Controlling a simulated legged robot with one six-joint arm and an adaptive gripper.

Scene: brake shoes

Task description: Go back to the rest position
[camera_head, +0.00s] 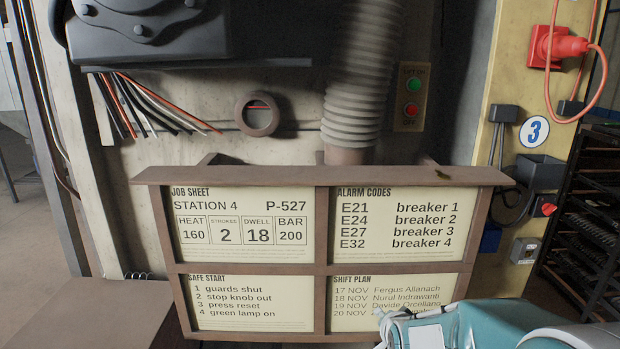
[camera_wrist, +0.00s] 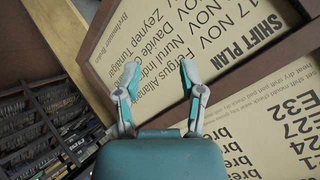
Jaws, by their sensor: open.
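My gripper (camera_wrist: 160,78) is open and empty in the wrist view, its two white and teal fingers spread apart. Past the fingertips is the shift plan card (camera_wrist: 215,30) in its brown frame; I cannot tell whether they touch it. In the head view my teal arm comes in at the bottom right, and part of my gripper shows in front of the lower right of the shift plan card (camera_head: 385,283). The arm hides part of that card's lower edge.
The brown notice board (camera_head: 322,230) holds the job sheet (camera_head: 245,222), alarm codes (camera_head: 410,225) and safe start (camera_head: 250,303) cards. A green and a red button (camera_head: 411,110) sit on the wall behind. A dark rack (camera_head: 590,215) stands at right. Floor shows at far left.

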